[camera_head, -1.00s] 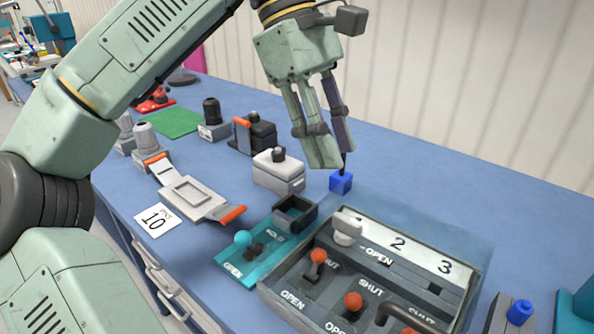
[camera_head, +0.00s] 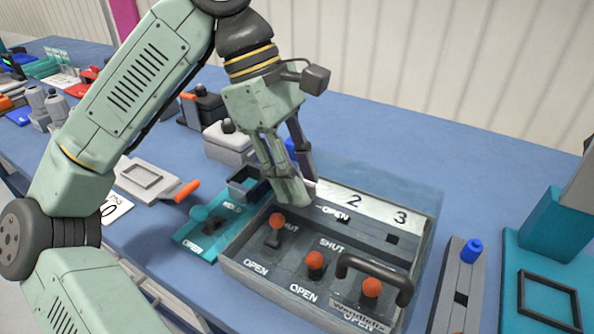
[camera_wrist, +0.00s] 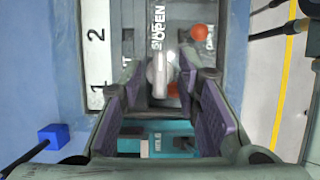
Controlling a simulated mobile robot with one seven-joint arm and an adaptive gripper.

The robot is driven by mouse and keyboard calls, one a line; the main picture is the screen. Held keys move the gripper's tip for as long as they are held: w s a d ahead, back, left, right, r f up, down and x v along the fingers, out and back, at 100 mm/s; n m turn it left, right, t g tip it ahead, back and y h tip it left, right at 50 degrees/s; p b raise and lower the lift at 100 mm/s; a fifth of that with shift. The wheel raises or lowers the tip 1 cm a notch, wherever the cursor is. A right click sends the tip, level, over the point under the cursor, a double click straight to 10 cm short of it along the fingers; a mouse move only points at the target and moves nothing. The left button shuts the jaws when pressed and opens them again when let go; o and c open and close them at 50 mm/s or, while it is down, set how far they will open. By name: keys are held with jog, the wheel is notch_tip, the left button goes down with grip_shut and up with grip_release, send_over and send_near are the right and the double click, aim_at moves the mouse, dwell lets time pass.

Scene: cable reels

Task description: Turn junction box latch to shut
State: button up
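The junction box (camera_head: 262,277) is a grey box with a clear cover, a strip numbered 2 and 3, and levers with orange knobs. Its pale latch knob (camera_wrist: 160,75) shows in the wrist view beside an OPEN label, between my fingers. In the head view the latch is mostly hidden behind my fingertips. My gripper (camera_head: 298,192) points down over the box's back left corner; in the wrist view (camera_wrist: 160,90) its purple-padded fingers are apart on either side of the latch. I cannot tell if they touch it.
A teal plate (camera_head: 190,240) with a lever and a dark open holder lies left of the box. A black handle (camera_head: 375,268) arches over the box's right front. A grey block with a blue knob (camera_head: 471,250) and a teal fixture (camera_head: 512,285) stand to the right.

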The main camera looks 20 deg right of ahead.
jog(key=shift+c, duration=0.4)
grip_shut()
